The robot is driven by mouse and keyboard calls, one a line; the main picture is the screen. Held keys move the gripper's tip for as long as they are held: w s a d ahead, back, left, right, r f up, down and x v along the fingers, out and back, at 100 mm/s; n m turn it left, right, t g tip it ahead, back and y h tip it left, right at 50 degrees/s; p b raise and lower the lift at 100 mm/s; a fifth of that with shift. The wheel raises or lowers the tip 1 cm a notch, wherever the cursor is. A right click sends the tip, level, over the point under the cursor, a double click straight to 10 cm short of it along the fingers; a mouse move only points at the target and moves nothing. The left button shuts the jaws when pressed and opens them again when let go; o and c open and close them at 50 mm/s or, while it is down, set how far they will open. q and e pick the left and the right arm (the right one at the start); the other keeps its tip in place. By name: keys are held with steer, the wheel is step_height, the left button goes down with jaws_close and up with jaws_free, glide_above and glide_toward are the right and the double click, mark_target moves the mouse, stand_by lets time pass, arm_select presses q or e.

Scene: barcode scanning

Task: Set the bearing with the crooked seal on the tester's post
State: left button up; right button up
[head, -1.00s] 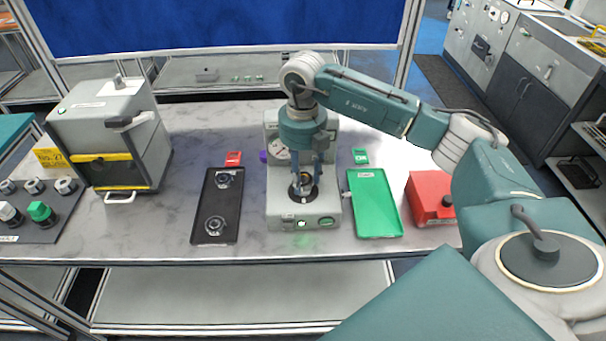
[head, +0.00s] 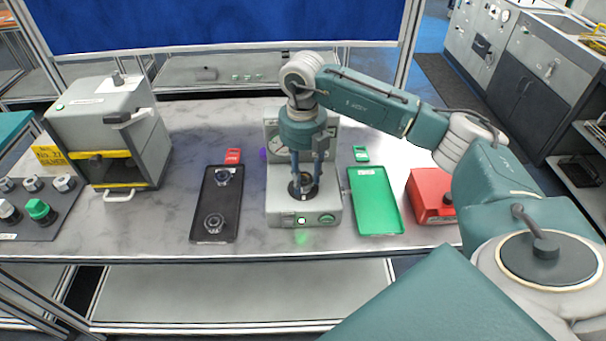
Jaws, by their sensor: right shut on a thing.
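The tester (head: 277,208) is a grey unit in the middle of the bench, with a dial at its back and a lit green button on its front. My right gripper (head: 304,180) points down over the tester's post and is shut on a bearing (head: 303,189) at the black round seat. The fingers hide most of the post, and I cannot tell how far the bearing sits on it. Two more bearings lie on the black tray (head: 230,196) to the left, one at the back (head: 223,175) and one at the front (head: 214,223). Their seals are too small to judge. My left gripper is not in view.
A green tray (head: 375,205) and a red box (head: 427,200) stand right of the tester. Small red (head: 233,156) and green (head: 361,154) tags lie behind the trays. A grey machine (head: 110,135) and a rack of knobs (head: 38,205) are at the left.

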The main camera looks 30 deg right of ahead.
steer(key=shift+f+b, duration=0.3)
steer(key=shift+f, duration=0.05)
steer(key=o, duration=1.7)
steer(key=shift+c, duration=0.2)
steer(key=shift+r, duration=0.2)
steer(key=shift+r+p, duration=2.55)
steer(key=shift+r, duration=1.15)
steer(key=shift+f, duration=0.1)
